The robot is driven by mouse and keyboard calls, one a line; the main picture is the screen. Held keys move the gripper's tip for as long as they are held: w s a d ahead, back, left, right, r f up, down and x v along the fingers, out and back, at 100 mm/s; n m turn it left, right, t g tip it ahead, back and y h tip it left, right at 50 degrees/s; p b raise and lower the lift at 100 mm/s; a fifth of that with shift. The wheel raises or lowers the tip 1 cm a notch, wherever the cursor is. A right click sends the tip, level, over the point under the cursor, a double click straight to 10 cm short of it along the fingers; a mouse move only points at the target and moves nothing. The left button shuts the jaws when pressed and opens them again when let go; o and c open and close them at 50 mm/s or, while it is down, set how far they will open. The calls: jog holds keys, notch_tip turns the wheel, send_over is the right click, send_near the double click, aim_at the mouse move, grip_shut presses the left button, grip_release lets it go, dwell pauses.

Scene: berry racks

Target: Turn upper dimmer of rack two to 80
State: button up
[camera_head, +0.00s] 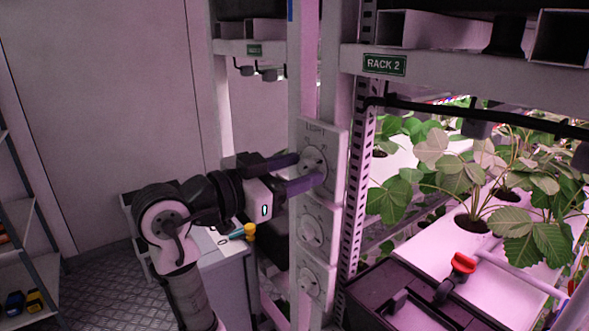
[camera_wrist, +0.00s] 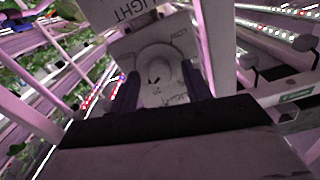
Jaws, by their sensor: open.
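Rack two carries a green "RACK 2" sign (camera_head: 384,64) on its top beam. On its post is a light panel (camera_head: 333,146) with a round upper dimmer (camera_head: 312,161). My gripper (camera_head: 309,172) reaches it from the left, with its two fingers on either side of the knob. The wrist view shows the dimmer knob (camera_wrist: 157,75) between the open fingers (camera_wrist: 157,92). I cannot tell if the fingers touch it. The dial marks are too blurred to read its setting.
Two more dials, a middle one (camera_head: 311,231) and a lower one (camera_head: 308,282), sit below on the same post. Plants in white trays (camera_head: 440,238) fill the rack at right. A dark box (camera_head: 405,300) with a red-handled valve (camera_head: 462,264) stands at lower right. A grey cabinet (camera_head: 226,285) stands under my arm.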

jog(key=c, duration=1)
jog(key=shift+f+m+b, duration=0.25)
jog(key=shift+m+b, duration=0.15)
jog(key=shift+b, duration=0.5)
jog(key=m+b, duration=0.2)
jog(key=shift+f+b, duration=0.1)
jog(key=shift+b, duration=0.3)
jog(key=shift+m+b, duration=0.8)
jog(key=shift+b, duration=0.1)
jog(key=shift+r+m, duration=0.3)
jog(key=shift+m, duration=0.2)
jog(key=o, duration=1)
